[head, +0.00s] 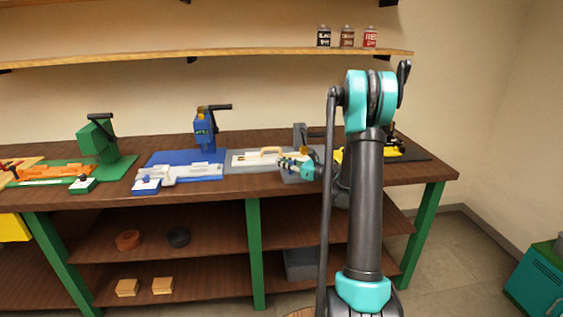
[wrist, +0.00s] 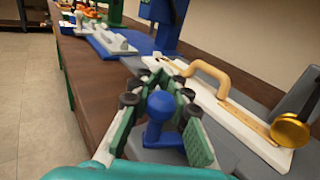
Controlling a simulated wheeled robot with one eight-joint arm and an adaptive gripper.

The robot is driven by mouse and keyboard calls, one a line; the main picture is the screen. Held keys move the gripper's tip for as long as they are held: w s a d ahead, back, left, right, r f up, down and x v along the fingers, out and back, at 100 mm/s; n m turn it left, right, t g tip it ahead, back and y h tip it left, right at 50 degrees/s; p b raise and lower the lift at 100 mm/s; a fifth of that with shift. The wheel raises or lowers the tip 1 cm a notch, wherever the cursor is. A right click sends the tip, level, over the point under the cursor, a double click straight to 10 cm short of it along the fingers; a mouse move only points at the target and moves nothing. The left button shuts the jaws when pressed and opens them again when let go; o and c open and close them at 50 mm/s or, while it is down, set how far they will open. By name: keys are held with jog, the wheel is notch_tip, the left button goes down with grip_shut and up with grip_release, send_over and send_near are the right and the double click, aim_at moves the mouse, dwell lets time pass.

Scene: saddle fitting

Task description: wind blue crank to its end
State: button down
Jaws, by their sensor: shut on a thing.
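A blue round knob (wrist: 160,104) stands on a wider blue base (wrist: 162,139), which I take to be the blue crank. My gripper (wrist: 158,84) is shut on the knob, with a green-padded finger on each side of it. In the head view my gripper (head: 291,163) is low over the grey station on the bench, and the knob cannot be made out there. The crank's lower part and its travel are partly hidden by the fingers.
Beside the knob lies a white board (wrist: 235,114) with a tan arched handle (wrist: 212,73) and a gold disc (wrist: 290,130). A blue station (head: 208,130) stands to the left on the wooden bench (head: 330,189), with a green station (head: 97,140) beyond it.

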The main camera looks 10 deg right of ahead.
jog(key=n+g+y, duration=0.1)
jog(key=g, duration=0.1)
jog(key=s+n+g+y, duration=0.1)
jog(key=n+g, duration=0.1)
jog(key=d+n+g+y, duration=0.1)
jog(key=g, duration=0.1)
jog(key=shift+s+n, duration=0.3)
jog(key=shift+s, duration=0.05)
jog(key=shift+s+d+n+g+y, duration=0.2)
jog(key=shift+n+g, duration=0.35)
jog(key=shift+g, duration=0.35)
jog(key=shift+s+d+n+g+y, duration=0.15)
jog(key=shift+n+g, duration=0.35)
jog(key=shift+g, duration=0.4)
jog(key=shift+s+d+n+g+y, duration=0.1)
jog(key=shift+s+d+n+g, duration=0.1)
jog(key=shift+n+g, duration=0.55)
jog(key=shift+g, duration=0.25)
jog(key=c, duration=1.5)
grip_release()
jog(key=shift+o, duration=0.2)
notch_tip(320, 180, up, 10)
